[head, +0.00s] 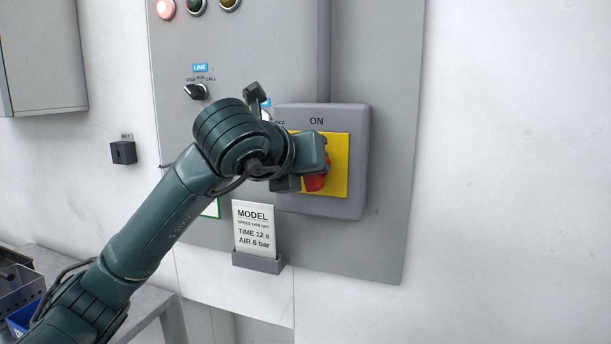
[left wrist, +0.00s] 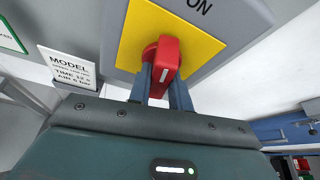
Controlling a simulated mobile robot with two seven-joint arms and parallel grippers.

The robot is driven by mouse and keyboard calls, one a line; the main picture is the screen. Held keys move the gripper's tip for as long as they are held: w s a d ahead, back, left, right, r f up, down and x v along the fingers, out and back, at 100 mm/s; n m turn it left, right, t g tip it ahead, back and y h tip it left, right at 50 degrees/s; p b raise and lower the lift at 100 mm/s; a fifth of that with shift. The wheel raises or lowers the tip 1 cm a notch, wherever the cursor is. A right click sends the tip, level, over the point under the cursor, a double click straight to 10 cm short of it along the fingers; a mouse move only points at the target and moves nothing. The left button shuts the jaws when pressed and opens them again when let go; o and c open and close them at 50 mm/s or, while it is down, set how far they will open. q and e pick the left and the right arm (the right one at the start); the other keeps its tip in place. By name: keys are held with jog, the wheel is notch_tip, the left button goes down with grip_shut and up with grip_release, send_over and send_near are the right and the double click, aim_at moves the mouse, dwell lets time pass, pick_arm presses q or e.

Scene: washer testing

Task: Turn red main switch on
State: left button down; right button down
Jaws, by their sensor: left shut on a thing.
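The red main switch (head: 315,183) sits on a yellow plate (head: 338,165) on a grey box (head: 357,190) mounted on the wall panel. In the left wrist view, the red handle (left wrist: 165,62) with its white mark stands out from the yellow plate (left wrist: 128,42). My left gripper (head: 308,172) covers most of the switch in the head view. In the wrist view its two fingers (left wrist: 162,88) are shut on the red handle, one on each side. "ON" is printed above the plate; the label to its left is partly hidden by my arm. My right gripper is not in view.
A selector knob (head: 195,91) and indicator lamps (head: 166,8) are on the panel to the upper left. A model card (head: 254,226) in a holder is below left of the switch box. A small black box (head: 123,152) is on the wall. The wall at right is clear.

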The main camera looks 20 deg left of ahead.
pick_arm(q)
jog(key=shift+d+f+m+y+b, duration=0.1)
jog(key=shift+m+y+b, duration=0.3)
jog(key=shift+m+b, duration=0.3)
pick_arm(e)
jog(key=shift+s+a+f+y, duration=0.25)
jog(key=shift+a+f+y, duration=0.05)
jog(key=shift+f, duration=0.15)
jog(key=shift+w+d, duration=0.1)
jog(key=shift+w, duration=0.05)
pick_arm(q)
jog(key=c, duration=1.3)
grip_release()
jog(key=b+v, duration=0.2)
jog(key=v, duration=1.1)
jog(key=shift+s+d, duration=0.15)
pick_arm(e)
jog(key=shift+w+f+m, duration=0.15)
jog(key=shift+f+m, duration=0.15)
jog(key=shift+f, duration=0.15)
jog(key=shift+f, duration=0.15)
